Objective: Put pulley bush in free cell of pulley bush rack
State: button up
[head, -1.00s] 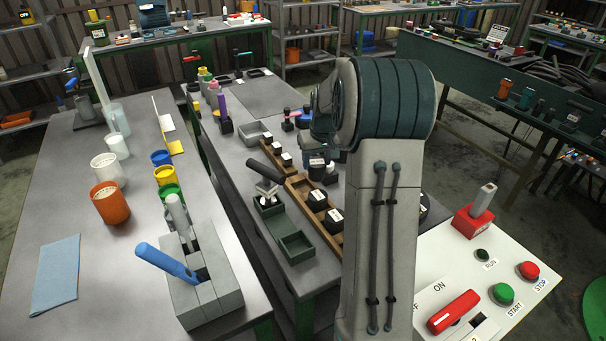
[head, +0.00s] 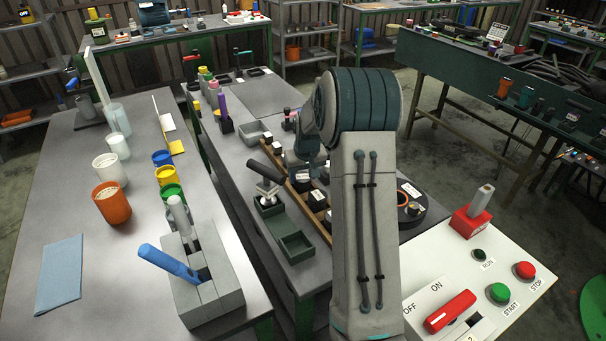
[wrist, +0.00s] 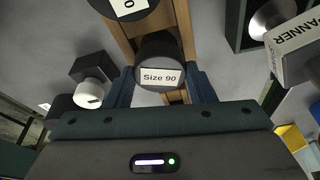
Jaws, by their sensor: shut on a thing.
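A dark cylindrical pulley bush labelled "Size 90" (wrist: 160,76) is between the two blue fingers of my gripper (wrist: 162,88) in the wrist view. My gripper is shut on it. The wooden pulley bush rack (wrist: 186,30) lies beneath and beyond the bush; whether the bush touches it, I cannot tell. Another dark bush (wrist: 125,6) sits on the rack at the top edge of that view. In the head view the rack (head: 316,199) runs along the middle table, partly hidden by my arm. My fingertips are not clear there.
A dark green tray (head: 296,243) stands left of the rack. A round dark holder with an orange ring (head: 432,210) stands right of my arm. The control panel (head: 462,270) is at the front right.

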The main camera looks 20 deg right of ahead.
jog(key=shift+f, duration=0.15)
jog(key=o, duration=1.4)
jog(key=shift+o, duration=0.2)
jog(key=v, duration=1.2)
jog(key=s+a+r, duration=0.2)
jog(key=s+a, duration=0.3)
jog(key=s, duration=0.2)
jog(key=s+a+r, duration=0.3)
jog(key=s+a, duration=0.2)
jog(key=s, duration=0.1)
jog(key=s+a+f, duration=0.1)
jog(key=s+a, duration=0.2)
jog(key=s, duration=0.5)
jog(key=s+a+f+n, duration=0.1)
jog(key=s+a+f, duration=0.1)
jog(key=s, duration=0.7)
jog(key=shift+a+b, duration=0.4)
jog(key=shift+a, duration=0.05)
jog(key=shift+f, duration=0.1)
